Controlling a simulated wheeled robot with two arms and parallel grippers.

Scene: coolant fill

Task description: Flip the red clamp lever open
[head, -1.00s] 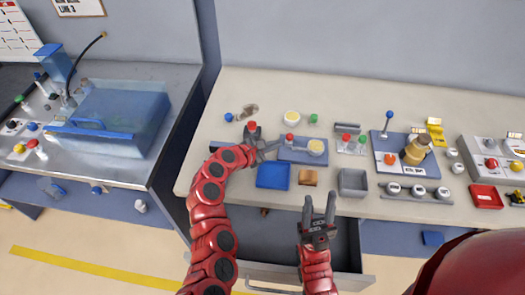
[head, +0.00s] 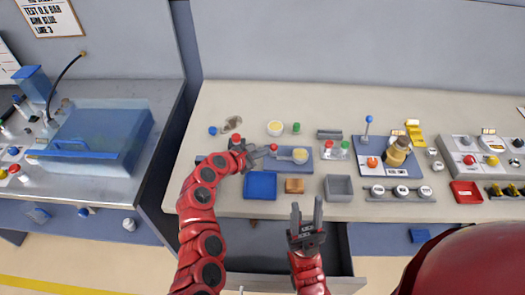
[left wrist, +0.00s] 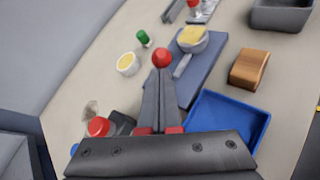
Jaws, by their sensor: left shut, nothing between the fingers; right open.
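The red ball knob (head: 273,147) of the clamp lever shows above the blue-grey plate (head: 329,164), left of a round cup-like part with a yellow top (head: 300,155). In the left wrist view the red knob (left wrist: 162,57) is right at the tips of my left gripper (left wrist: 157,80); I cannot tell whether they touch. My left gripper (head: 264,151) is shut with nothing between its fingers, and it hides the lever's shaft. My right gripper (head: 307,222) is open and empty, in front of the table over the open drawer.
A blue tray (head: 262,193), a wooden block (head: 294,186) and a grey bin (head: 339,188) stand in front of the plate. A red-capped item (left wrist: 100,127) is beside my left gripper. The open drawer (head: 246,246) sticks out below the table.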

